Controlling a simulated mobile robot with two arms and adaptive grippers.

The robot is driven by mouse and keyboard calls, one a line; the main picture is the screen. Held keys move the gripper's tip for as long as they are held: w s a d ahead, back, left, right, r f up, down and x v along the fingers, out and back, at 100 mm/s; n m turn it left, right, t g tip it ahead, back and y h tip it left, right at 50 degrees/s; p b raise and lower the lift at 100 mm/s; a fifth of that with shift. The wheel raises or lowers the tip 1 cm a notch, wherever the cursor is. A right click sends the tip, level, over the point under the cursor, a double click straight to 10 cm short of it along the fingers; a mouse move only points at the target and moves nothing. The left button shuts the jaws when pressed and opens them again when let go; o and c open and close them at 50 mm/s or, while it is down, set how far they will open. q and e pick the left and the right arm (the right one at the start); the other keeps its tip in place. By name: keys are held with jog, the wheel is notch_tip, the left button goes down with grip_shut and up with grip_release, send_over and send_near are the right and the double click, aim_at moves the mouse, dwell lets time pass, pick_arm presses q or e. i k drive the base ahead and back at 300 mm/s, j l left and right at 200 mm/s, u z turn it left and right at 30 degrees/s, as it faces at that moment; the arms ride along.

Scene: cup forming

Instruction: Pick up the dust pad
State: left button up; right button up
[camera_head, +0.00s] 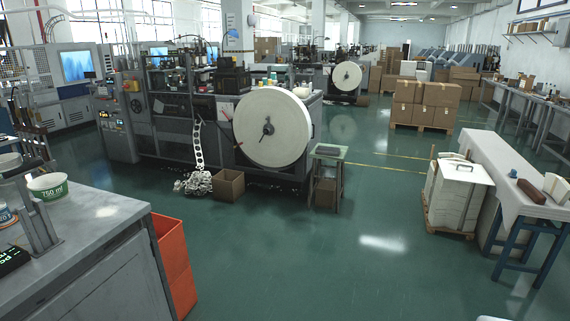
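I cannot tell for sure which thing is the dust pad. A brown, rounded block (531,191) lies on the white-covered table (497,163) at the right. A beige block (553,184) stands beside it near the right edge of the picture. A small dark flat thing (328,150) lies on top of a green stool (343,156) in the middle. Neither of my grippers is in view.
A machine with a large white paper reel (271,127) stands at centre left. An open cardboard box (228,185) sits on the floor. A grey counter (95,215) and orange bin (174,262) are at left. A pallet stack (459,195) stands by the table. The green floor between is clear.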

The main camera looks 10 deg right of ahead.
aim_at(513, 173)
jog(key=i+z, duration=0.3)
jog(key=i, duration=0.2)
jog(key=i+z, duration=0.25)
jog(key=i, duration=0.3)
jog(key=i+j+z, duration=0.3)
jog(key=i, duration=0.2)
jog(key=i+l+z, duration=0.1)
jog(key=i+z, duration=0.15)
jog(key=i, duration=0.45)
jog(key=i+z, duration=0.25)
jog(key=i, duration=0.45)
jog(key=i+j+z, duration=0.25)
jog(key=i, duration=0.45)
jog(key=i+l+z, duration=0.15)
jog(key=i, duration=0.6)
jog(key=i+l+z, duration=0.15)
jog(key=i+l, duration=0.15)
jog(key=i, duration=0.5)
jog(key=i+z, duration=0.15)
jog(key=i, duration=0.6)
